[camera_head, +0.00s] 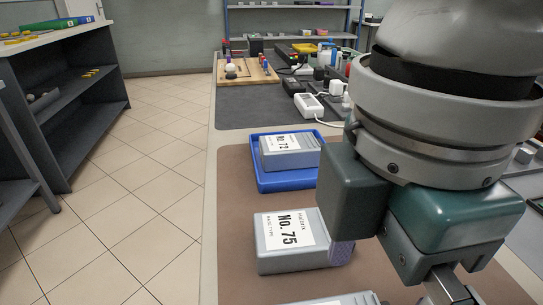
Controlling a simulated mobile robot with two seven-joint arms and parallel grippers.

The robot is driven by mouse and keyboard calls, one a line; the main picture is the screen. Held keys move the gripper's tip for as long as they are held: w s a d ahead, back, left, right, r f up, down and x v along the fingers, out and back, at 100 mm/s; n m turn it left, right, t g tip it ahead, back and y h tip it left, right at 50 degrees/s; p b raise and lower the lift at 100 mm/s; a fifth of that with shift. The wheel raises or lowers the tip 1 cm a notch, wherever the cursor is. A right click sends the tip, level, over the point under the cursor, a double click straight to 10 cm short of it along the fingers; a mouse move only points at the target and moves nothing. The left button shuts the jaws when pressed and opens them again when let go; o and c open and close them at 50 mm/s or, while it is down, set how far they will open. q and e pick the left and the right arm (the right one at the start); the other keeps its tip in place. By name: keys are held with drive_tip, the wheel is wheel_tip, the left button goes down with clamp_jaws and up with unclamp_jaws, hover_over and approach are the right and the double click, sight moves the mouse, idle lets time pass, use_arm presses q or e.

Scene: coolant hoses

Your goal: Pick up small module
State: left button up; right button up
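A grey module labelled No. 75 (290,262) lies on the brown mat, with a purple textured end on its right. A third module (335,300) is mostly cut off by the bottom edge. Which of them is the small module I cannot tell. My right gripper (448,285) hangs at the right, beside the No. 75 module; its fingertips run out of the picture, so its opening is hidden. My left gripper is not in view.
The table's brown mat (236,222) is bare left of the modules. A dark mat behind holds a white power adapter (309,106) with cable and a wooden board (248,75) with pegs. Dark shelves (85,100) stand left across the tiled floor.

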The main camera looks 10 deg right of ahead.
drive_tip(key=f, duration=0.1)
drive_tip(key=f+b, duration=0.1)
drive_tip(key=f, duration=0.2)
drive_tip(key=shift+s+a+f+b, duration=0.1)
drive_tip(key=shift+a+f+b, duration=0.2)
drive_tip(key=shift+f+b, duration=0.05)
drive_tip(key=shift+f, duration=0.4)
drive_tip(key=shift+c, duration=0.2)
drive_tip(key=c, duration=1.5)
drive_tip(key=shift+r, duration=0.1)
clamp_jaws()
drive_tip(key=shift+r, duration=0.1)
